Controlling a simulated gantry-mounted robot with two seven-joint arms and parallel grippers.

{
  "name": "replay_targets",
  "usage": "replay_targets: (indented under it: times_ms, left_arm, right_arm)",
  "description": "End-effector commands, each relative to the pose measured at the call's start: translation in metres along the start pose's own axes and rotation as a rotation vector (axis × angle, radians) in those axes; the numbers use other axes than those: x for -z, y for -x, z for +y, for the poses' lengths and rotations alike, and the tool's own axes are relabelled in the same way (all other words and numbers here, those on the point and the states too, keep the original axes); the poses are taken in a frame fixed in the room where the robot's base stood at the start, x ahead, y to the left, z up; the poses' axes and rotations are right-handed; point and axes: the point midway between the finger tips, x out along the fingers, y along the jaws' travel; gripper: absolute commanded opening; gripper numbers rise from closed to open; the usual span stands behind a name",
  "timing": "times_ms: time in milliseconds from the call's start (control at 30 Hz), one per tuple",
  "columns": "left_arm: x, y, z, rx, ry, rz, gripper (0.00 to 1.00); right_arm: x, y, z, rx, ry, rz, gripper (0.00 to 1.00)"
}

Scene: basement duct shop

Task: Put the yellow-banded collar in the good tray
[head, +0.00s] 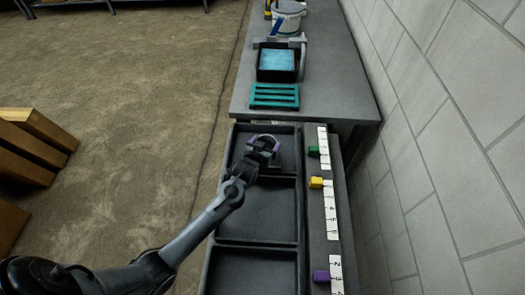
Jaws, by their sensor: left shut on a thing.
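My left gripper (263,151) reaches in from the lower left and is shut on a grey ring-shaped collar (264,138). It is over the far compartment of a dark three-compartment tray (300,215). Small purple patches show at the sides of the collar; I cannot tell whether they are on it or on the fingers. No yellow band can be made out on it. I cannot tell whether the collar touches the compartment floor. The middle and near compartments look empty. No label shows which compartment is the good tray. My right gripper is not in view.
Right of the tray, a ledge carries white number strips (330,208) with a green block (313,151), a yellow block (316,183) and a purple block (321,276). Beyond are a teal slatted rack (274,96), a dark blue-topped box (277,60) and a white bucket (288,18). A block wall (440,120) borders the right.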

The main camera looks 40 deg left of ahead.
Motion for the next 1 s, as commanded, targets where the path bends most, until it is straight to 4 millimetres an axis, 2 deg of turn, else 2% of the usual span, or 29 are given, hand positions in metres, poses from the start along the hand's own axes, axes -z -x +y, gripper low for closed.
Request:
replay_targets:
  times_ms: [167,367,667,1000]
  left_arm:
    - [-0.005,-0.01,-0.014,0.0,0.0,0.002,0.51]
    - [-0.011,-0.014,-0.016,-0.001,0.001,0.002,0.51]
    - [-0.042,-0.026,-0.015,-0.001,0.0,0.002,0.51]
    - [-0.044,-0.027,-0.015,-0.001,0.001,0.002,0.51]
  right_arm:
    - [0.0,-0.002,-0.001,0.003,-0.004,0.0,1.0]
    - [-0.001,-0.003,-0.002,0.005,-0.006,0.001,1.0]
    - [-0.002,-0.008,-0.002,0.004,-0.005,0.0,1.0]
    - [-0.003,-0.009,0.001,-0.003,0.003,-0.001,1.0]
